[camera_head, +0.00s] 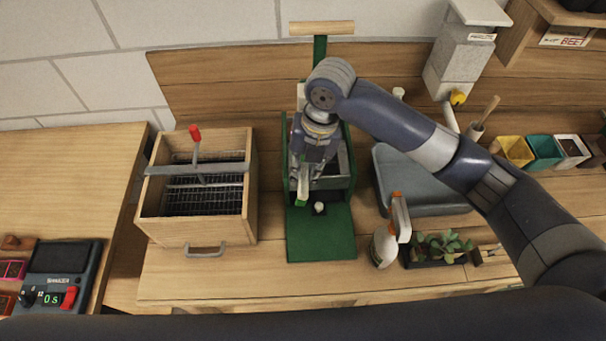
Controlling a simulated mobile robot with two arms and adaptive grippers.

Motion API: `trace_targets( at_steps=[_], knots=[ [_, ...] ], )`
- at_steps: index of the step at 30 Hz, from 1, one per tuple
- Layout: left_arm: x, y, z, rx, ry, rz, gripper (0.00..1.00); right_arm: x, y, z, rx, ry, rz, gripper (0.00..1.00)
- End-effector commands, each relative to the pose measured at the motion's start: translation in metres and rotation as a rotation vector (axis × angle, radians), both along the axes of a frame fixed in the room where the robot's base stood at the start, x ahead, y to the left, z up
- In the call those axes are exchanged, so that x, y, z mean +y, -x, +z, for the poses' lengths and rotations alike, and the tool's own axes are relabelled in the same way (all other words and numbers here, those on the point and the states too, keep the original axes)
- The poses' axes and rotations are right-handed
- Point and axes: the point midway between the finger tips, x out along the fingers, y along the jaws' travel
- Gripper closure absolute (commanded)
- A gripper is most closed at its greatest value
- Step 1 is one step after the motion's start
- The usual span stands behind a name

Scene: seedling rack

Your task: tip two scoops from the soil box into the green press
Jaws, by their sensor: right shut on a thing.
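The green press (321,240) stands at the middle of the bench, with a flat green plate in front and a wooden bar handle (321,28) above. My right gripper (305,178) is over the press, pointing down, and is shut on a pale thing with a green end (301,203). Whether this is a scoop I cannot tell. The arm and gripper hide much of the press's inside. A small white knob (319,208) shows beside the green end. I cannot tell which container is the soil box; no soil shows clearly. My left gripper is not in view.
A wooden box (184,233) with a metal grid and red-tipped lever stands left. A grey-blue tub (428,200) is right, partly behind my arm. A spray bottle (386,243) and seedling tray (437,252) stand at front right. Bench in front of the press is clear.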

Motion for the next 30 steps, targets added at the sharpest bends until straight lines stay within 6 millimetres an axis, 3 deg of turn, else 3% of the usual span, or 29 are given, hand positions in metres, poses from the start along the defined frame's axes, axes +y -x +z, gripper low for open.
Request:
trace_targets(
  at_steps=[1, 11, 14, 23, 30],
  knots=[
    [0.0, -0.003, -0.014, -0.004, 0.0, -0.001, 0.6, -0.002, 0.0, -0.007, 0.01, -0.055, -0.007, 1.0],
    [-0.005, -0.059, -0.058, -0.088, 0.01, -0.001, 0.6, -0.003, -0.001, 0.003, 0.066, -0.431, -0.033, 1.0],
    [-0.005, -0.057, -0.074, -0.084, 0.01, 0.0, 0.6, -0.006, -0.002, 0.005, 0.081, -0.548, -0.05, 1.0],
    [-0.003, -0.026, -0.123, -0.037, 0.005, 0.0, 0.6, -0.012, -0.006, 0.011, 0.11, -0.828, -0.11, 1.0],
    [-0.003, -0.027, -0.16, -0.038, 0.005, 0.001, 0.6, -0.015, -0.008, 0.015, 0.13, -0.99, -0.144, 1.0]
  ],
)
